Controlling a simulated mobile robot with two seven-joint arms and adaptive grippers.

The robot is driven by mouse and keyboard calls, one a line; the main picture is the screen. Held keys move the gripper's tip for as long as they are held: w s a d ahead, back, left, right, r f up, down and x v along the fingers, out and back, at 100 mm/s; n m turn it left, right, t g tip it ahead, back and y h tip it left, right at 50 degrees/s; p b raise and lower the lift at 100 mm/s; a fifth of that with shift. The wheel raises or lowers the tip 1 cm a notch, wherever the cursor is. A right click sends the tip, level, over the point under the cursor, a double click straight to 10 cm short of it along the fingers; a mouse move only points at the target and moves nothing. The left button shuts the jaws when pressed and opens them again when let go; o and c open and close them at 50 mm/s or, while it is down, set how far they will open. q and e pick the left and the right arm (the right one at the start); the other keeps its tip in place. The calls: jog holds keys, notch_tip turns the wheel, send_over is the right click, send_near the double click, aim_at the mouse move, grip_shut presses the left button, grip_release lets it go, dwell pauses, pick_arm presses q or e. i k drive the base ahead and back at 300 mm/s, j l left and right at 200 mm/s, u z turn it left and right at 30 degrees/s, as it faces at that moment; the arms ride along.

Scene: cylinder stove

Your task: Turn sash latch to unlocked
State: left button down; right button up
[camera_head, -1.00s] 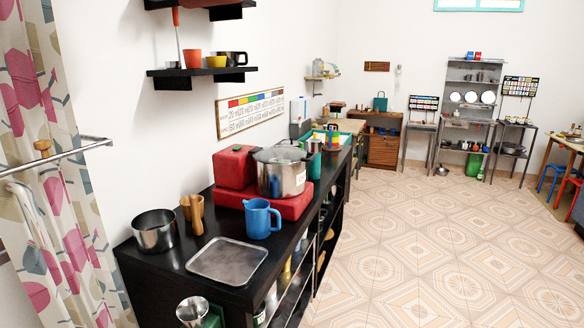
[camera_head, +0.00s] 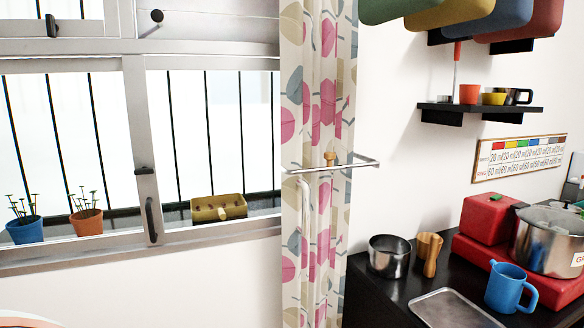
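The window (camera_head: 128,160) with its grey metal frame fills the left of the head view. A small dark latch (camera_head: 145,170) sits on the upright where the two lower panes meet; it looks roughly level, and I cannot tell whether it is locked. A dark curved pull handle (camera_head: 152,220) stands upright just below it. Higher up are a dark upright handle (camera_head: 51,26) at the upper left and a dark round-ended knob or lever (camera_head: 156,17) on the upper frame. Neither of my grippers is in view.
A patterned curtain (camera_head: 318,110) hangs right of the window, with a metal rail (camera_head: 340,165) in front. The black counter (camera_head: 372,300) at right holds pots, a blue jug (camera_head: 510,286) and a tray (camera_head: 452,308). Flower pots (camera_head: 87,221) stand behind the glass.

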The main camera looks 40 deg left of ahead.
aim_at(145, 170)
jog(key=u, duration=0.95)
